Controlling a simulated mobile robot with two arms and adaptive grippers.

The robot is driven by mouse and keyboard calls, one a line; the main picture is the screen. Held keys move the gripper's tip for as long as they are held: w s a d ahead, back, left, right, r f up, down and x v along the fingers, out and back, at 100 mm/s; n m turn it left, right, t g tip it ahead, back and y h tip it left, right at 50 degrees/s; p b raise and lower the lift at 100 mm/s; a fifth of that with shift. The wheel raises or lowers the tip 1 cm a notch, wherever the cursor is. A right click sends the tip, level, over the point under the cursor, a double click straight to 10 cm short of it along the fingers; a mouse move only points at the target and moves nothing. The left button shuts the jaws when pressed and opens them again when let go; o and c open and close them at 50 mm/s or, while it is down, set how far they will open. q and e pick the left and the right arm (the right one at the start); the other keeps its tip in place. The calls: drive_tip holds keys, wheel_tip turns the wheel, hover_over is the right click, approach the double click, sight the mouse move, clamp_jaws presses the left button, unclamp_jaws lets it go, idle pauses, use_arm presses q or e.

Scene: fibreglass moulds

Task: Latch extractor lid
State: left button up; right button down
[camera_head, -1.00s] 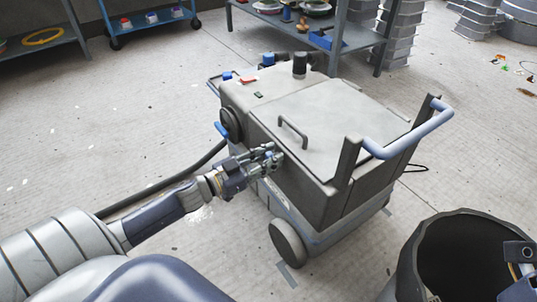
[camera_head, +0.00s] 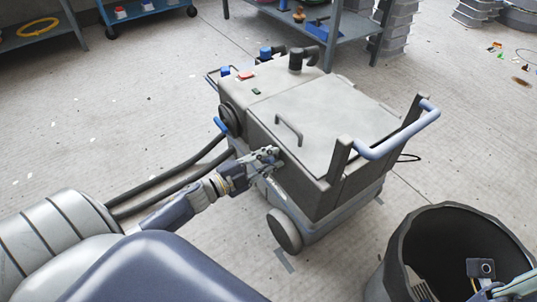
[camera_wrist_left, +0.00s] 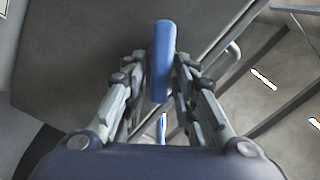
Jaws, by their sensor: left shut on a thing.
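The grey extractor (camera_head: 262,92) stands on wheels in the middle of the head view. Its flat lid (camera_head: 325,110), with a small bar handle (camera_head: 289,129), lies down on the body. My left gripper (camera_head: 272,156) is at the extractor's near side, just below the lid edge. In the left wrist view, its fingers (camera_wrist_left: 160,85) are shut on a blue latch (camera_wrist_left: 162,50) standing out in front of a dark grey surface. The fingers hide the latch in the head view. Part of my right gripper (camera_head: 505,288) shows at the lower right corner, its fingertips unclear.
A dark open bin (camera_head: 400,255) stands at the lower right. A blue push handle (camera_head: 400,135) rises at the extractor's right end. Black hoses (camera_head: 165,180) run along the floor at left. A grey shelf table (camera_head: 345,25) stands behind.

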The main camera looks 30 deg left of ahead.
use_arm(q)
drive_tip(key=m, duration=0.2)
drive_tip(key=shift+d+f+m, duration=0.15)
drive_tip(key=shift+f+m, duration=0.1)
drive_tip(key=shift+m, duration=0.15)
drive_tip(key=shift+s+f+m, duration=0.1)
drive_tip(key=shift+f+m, duration=0.05)
drive_tip(key=shift+m, duration=0.75)
drive_tip(key=shift+f+m, duration=0.15)
drive_tip(key=shift+m, duration=0.75)
drive_tip(key=o, duration=0.8)
drive_tip(key=v, duration=1.2)
